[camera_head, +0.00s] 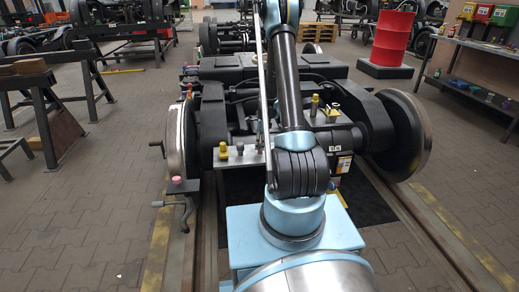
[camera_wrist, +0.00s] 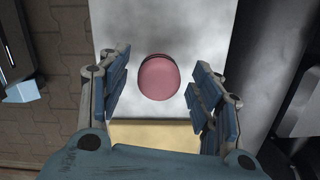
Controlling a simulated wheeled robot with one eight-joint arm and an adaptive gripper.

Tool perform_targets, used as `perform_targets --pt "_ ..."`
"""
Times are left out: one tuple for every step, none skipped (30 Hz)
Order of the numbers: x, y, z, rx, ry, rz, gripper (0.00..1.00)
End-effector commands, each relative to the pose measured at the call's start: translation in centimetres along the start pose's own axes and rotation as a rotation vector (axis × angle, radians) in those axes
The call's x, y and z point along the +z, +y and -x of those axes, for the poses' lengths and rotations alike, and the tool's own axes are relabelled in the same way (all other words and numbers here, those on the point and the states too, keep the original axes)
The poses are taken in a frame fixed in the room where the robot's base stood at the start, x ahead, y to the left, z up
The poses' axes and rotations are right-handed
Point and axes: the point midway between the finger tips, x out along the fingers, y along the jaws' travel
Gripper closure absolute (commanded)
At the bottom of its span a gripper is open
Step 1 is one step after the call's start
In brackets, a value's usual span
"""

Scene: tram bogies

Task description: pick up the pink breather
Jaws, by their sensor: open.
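The pink breather (camera_wrist: 158,78) is a rounded pink piece with a darker upper edge, seen from above in the wrist view. It rests on a pale grey plate (camera_wrist: 205,22). My gripper (camera_wrist: 160,88) is open above it, with one blue-padded finger on each side and a visible gap to the breather on both sides. The fingers touch nothing that I can see. In the head view the gripper does not show. A small pink piece (camera_head: 177,180) sits on a bracket at the left there; I cannot tell if it is the same one.
A dark block (camera_wrist: 300,90) stands close on the right in the wrist view. Paved floor (camera_wrist: 45,45) lies to the left. The dark bogie (camera_head: 215,105) with wheels fills the middle of the head view. A red drum (camera_head: 393,38) and a shelf stand at the right, trestles at the left.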

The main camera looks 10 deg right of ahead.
Motion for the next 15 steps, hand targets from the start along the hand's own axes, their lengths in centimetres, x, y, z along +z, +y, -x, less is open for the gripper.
perform_targets --pt "0.00 0.00 -0.22 0.000 0.000 0.000 0.41" --pt "0.00 0.02 -0.28 0.000 0.000 0.000 0.41" --pt "0.00 0.03 -0.33 0.000 0.000 0.000 0.41" --pt "0.00 0.04 -0.34 0.000 0.000 0.000 0.41" --pt "0.00 0.04 -0.34 0.000 0.000 0.000 0.41" --pt "0.00 0.04 -0.33 0.000 0.000 0.000 0.41" --pt "0.00 0.04 -0.33 0.000 0.000 0.000 0.41" --pt "0.00 0.04 -0.33 0.000 0.000 0.000 0.41" --pt "0.00 0.04 -0.32 0.000 0.000 0.000 0.44" --pt "0.00 0.04 -0.32 0.000 0.000 0.000 0.50" --pt "0.00 0.03 -0.32 0.000 0.000 0.000 0.57" --pt "0.00 0.03 -0.32 0.000 0.000 0.000 0.66" --pt "0.00 0.03 -0.31 0.000 0.000 0.000 0.73" --pt "0.00 0.03 -0.31 0.000 0.000 0.000 0.80" --pt "0.00 0.03 -0.31 0.000 0.000 0.000 0.89"
